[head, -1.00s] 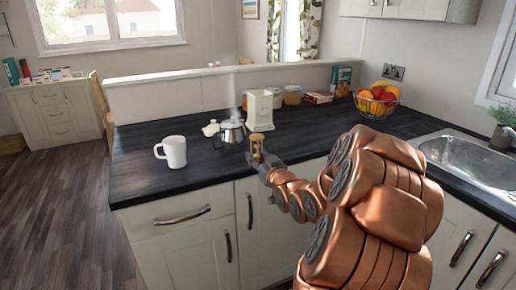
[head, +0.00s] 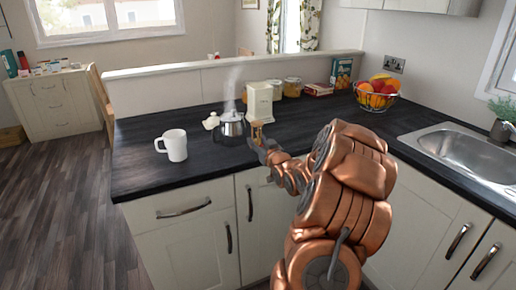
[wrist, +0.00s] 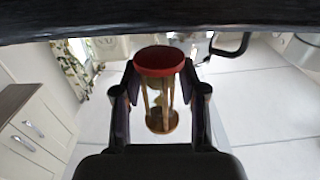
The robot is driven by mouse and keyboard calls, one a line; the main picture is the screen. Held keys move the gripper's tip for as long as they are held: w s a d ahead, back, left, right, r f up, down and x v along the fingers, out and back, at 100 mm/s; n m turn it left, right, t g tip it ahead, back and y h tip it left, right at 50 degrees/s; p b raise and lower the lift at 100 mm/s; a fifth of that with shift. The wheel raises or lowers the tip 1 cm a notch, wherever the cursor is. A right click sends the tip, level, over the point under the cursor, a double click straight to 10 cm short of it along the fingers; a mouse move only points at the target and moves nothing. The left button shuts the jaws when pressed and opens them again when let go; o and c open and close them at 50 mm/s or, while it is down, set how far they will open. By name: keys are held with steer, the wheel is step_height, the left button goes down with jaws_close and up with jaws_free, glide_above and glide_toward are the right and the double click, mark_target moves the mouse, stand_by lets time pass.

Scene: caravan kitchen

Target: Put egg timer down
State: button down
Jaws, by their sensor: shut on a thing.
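The egg timer (head: 257,130) is a small wooden hourglass. In the head view it shows in front of the cream canister, over the dark worktop (head: 165,181). In the wrist view the egg timer (wrist: 160,62) has a red end cap at the top, wooden posts and a wooden end below. My gripper (head: 262,144) is shut on it, with one finger on each side; the gripper also shows in the wrist view (wrist: 160,95). I cannot tell whether the timer touches the worktop.
A steaming metal teapot (head: 231,125) and a white mug (head: 173,146) stand left of the timer. The cream canister (head: 259,101) is close behind it. A fruit basket (head: 376,102) and the sink (head: 460,148) are to the right. The worktop's front left is clear.

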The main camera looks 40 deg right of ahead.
steer(key=shift+f, duration=1.3)
steer(key=shift+f, duration=0.15)
steer(key=c, duration=0.6)
jaws_free()
steer(key=shift+c, duration=0.2)
steer(key=shift+s, duration=0.2)
steer(key=b+v, duration=0.1)
steer(key=v, duration=1)
steer(key=shift+s+a, duration=0.2)
steer(key=shift+s, duration=0.1)
